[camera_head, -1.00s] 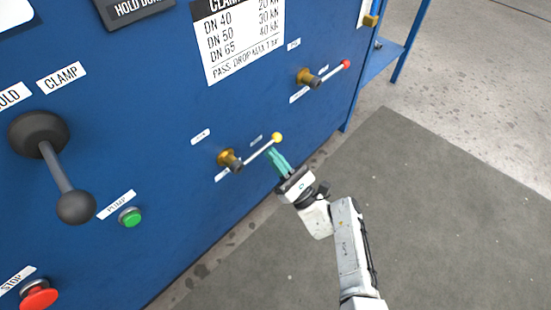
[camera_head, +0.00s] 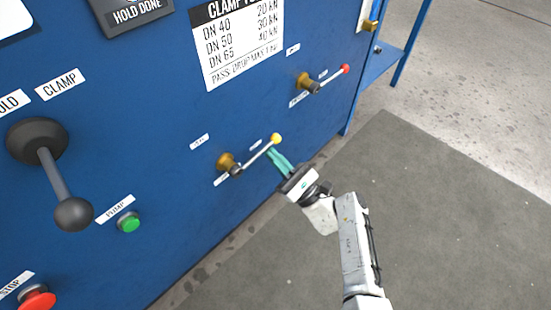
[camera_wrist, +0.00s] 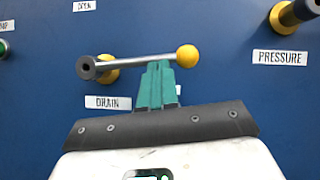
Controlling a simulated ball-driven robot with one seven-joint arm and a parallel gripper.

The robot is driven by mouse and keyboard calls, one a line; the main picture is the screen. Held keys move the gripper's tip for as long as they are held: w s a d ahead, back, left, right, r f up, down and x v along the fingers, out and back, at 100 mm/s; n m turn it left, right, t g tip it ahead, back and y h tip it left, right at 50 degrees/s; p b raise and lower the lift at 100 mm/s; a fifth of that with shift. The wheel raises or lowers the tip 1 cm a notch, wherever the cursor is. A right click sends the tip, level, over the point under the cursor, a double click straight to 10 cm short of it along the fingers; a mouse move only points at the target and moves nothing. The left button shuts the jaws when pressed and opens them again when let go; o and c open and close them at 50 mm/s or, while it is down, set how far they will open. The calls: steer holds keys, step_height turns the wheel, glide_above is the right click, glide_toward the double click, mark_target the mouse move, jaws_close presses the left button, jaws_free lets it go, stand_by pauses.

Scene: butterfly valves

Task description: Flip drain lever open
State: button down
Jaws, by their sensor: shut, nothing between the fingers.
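The drain lever is a thin metal rod with a yellow ball (camera_head: 275,138) at its right end, on a brass valve fitting (camera_head: 227,162) in the blue panel. In the wrist view the rod (camera_wrist: 135,62) lies nearly level, tilted slightly up toward the yellow ball (camera_wrist: 187,56). The DRAIN label (camera_wrist: 107,103) is below it and an OPEN label (camera_wrist: 84,6) above. My gripper (camera_wrist: 160,66) is shut and empty. Its green fingertips are just under the rod, left of the ball, and appear to touch it. My gripper (camera_head: 274,154) also shows in the head view.
A red-balled lever (camera_head: 346,69) is farther right on the panel; the wrist view shows a PRESSURE label (camera_wrist: 280,57). A black clamp lever (camera_head: 72,213), green pump button (camera_head: 129,222) and red stop button (camera_head: 38,299) are left. Floor right of the panel is clear.

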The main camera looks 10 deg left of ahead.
steer(key=r+n+g+p, duration=0.1)
steer(key=r+n+g, duration=0.1)
steer(key=n+g, duration=0.1)
steer(key=s+r+n+g+p, duration=0.1)
steer(key=r+n+g+p, duration=0.1)
steer(key=n, duration=0.4)
steer(key=a+r+n+g+p, duration=0.1)
steer(key=r+n+g, duration=0.2)
steer(key=n, duration=0.1)
steer(key=shift+s+r+n+g, duration=0.15)
steer(key=shift+r+n+g, duration=0.15)
steer(key=shift+r+g, duration=0.1)
steer(key=s+a+r+n+g+h+p, duration=0.2)
steer(key=s+a+r+n+h+p, duration=0.1)
steer(key=n+p, duration=0.4)
steer(key=shift+s+a+n+g+p, duration=0.15)
steer(key=shift+s+n+g+p, duration=0.2)
steer(key=shift+s, duration=0.25)
